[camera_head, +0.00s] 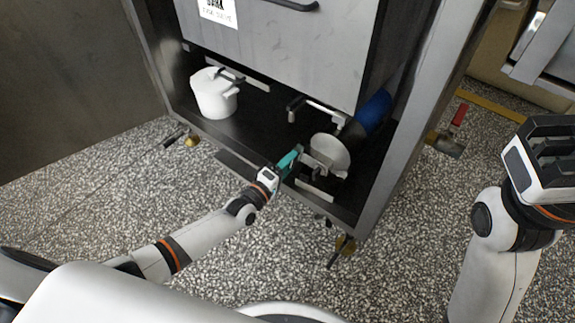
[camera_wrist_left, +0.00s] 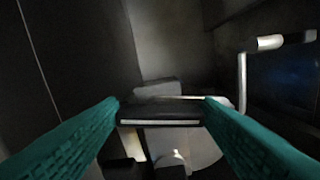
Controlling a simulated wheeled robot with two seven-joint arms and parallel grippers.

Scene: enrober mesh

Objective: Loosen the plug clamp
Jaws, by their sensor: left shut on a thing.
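My left gripper (camera_head: 290,160) reaches into the low opening of the metal cabinet, with teal fingers beside a round pale metal disc (camera_head: 331,153) and its fittings. In the left wrist view the teal fingertips (camera_wrist_left: 162,108) sit at either end of a dark bar with a light edge (camera_wrist_left: 160,122), and the gripper is shut on it. This bar appears to be the plug clamp's handle; the rest of the clamp is hard to make out. My right gripper (camera_head: 548,160) is raised at the right, away from the cabinet, and its fingertips cannot be judged.
A bent metal lever (camera_head: 318,106) and a blue cylinder (camera_head: 373,112) are behind the disc. The cabinet's right post (camera_head: 400,130) stands close by. Speckled floor (camera_head: 95,195) lies open in front.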

